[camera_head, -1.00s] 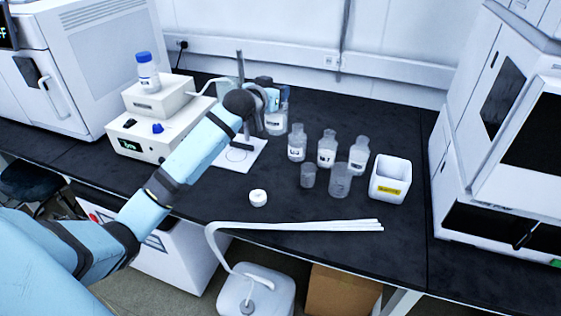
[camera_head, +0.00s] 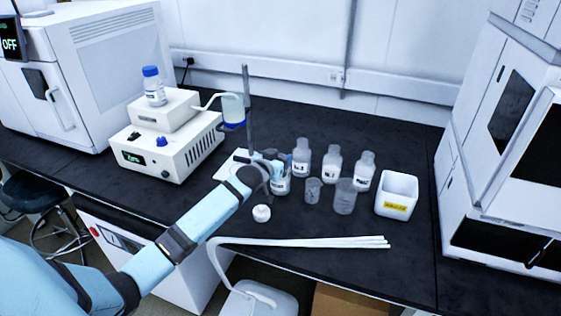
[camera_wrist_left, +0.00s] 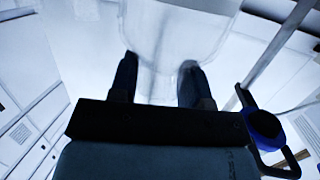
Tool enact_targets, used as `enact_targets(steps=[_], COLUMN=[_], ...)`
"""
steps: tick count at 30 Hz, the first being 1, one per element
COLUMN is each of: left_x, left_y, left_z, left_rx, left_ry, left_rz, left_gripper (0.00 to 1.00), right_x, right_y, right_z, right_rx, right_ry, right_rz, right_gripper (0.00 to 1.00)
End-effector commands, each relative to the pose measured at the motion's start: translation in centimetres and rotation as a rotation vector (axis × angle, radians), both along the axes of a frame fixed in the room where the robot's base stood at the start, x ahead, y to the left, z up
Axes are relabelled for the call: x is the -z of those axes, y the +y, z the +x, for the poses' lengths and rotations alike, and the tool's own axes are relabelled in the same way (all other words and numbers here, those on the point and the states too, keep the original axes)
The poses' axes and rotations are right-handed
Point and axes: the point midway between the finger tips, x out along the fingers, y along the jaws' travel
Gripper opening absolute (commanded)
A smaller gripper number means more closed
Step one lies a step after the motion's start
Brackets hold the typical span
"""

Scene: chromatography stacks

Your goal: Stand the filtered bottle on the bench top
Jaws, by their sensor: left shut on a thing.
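The filtered bottle (camera_head: 282,186) is a clear bottle with a white label. It is upright in my left gripper (camera_head: 270,163), which is shut on it. The gripper hides its upper part. Its base is at or just above the black bench top (camera_head: 330,222); I cannot tell whether it touches. In the left wrist view the clear bottle (camera_wrist_left: 180,35) shows between the two dark fingers of the gripper (camera_wrist_left: 158,80). My right gripper is not in view.
Labelled bottles (camera_head: 332,165) stand just right of the held bottle, with two clear beakers (camera_head: 344,197) and a white bin (camera_head: 397,192). A white cap (camera_head: 261,213) lies in front. Behind are the stand rod (camera_head: 247,105), the filter cup (camera_head: 233,108) and a pump box (camera_head: 168,150).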

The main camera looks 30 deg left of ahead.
Motion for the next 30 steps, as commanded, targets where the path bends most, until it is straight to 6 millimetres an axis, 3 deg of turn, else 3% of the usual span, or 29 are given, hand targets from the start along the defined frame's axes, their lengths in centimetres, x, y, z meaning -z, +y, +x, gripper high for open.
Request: enact_targets(steps=[12,13,16,30], left_x=[0.78,0.84,0.82,0.3], left_y=[-0.02,-0.02,-0.02,-0.01], left_z=[0.01,0.0,0.0,-0.01], left_rx=[0.001,0.0,0.0,0.001], left_ry=[-0.003,-0.001,-0.001,-0.001], left_rz=[0.0,0.0,0.0,0.001], left_gripper=[0.0,0.48,0.69,0.69], right_x=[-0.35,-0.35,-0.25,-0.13], right_y=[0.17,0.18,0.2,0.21], right_z=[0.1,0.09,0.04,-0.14], right_rx=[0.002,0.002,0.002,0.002], right_ry=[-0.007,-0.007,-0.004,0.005], right_rz=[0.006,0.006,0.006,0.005], right_gripper=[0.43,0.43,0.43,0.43])
